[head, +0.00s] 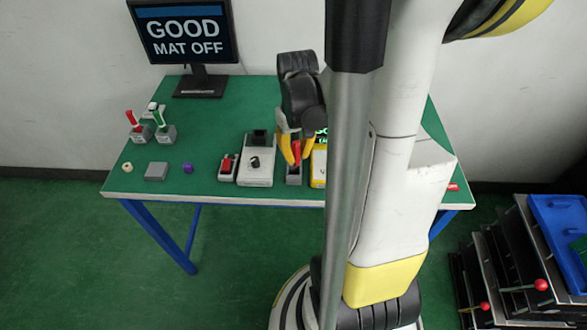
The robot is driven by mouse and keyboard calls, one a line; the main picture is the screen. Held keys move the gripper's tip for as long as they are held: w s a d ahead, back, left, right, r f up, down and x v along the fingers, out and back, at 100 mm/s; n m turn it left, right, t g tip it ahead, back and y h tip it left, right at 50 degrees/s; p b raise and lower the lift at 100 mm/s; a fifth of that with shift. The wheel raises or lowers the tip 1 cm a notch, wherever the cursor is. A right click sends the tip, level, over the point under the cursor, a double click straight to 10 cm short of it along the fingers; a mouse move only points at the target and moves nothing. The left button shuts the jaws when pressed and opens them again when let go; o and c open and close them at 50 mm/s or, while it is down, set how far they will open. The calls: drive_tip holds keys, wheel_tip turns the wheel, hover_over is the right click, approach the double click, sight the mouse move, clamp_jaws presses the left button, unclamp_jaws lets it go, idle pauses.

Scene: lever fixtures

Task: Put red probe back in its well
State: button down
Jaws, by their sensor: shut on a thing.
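My gripper (296,158) points down over the front of the green table, right of the middle. Its yellow-tipped fingers are shut on the red probe (296,149), whose red part shows between them. A small grey block (293,178) is directly below the fingertips and looks like a well holder. The fingers cover its top, so I cannot tell whether the probe's tip is inside it or above it. A yellow meter (318,168) with a green lit display stands just right of the block, partly hidden by my arm.
A white box with a black knob (254,173) and a red switch unit (227,167) stand left of the gripper. Red and green levers (165,132), a grey block (156,171) and a purple piece (188,168) are farther left. The monitor (186,36) reads "GOOD MAT OFF".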

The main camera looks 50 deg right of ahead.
sight(294, 165)
drive_tip(key=shift+w+a+f, duration=0.2)
drive_tip(key=shift+f, duration=0.3)
drive_tip(key=shift+f+b, duration=1.05)
drive_tip(key=shift+f, duration=0.6)
drive_tip(key=shift+f, duration=0.2)
drive_tip(key=c, duration=1.4)
unclamp_jaws()
drive_tip(key=shift+r, duration=0.1)
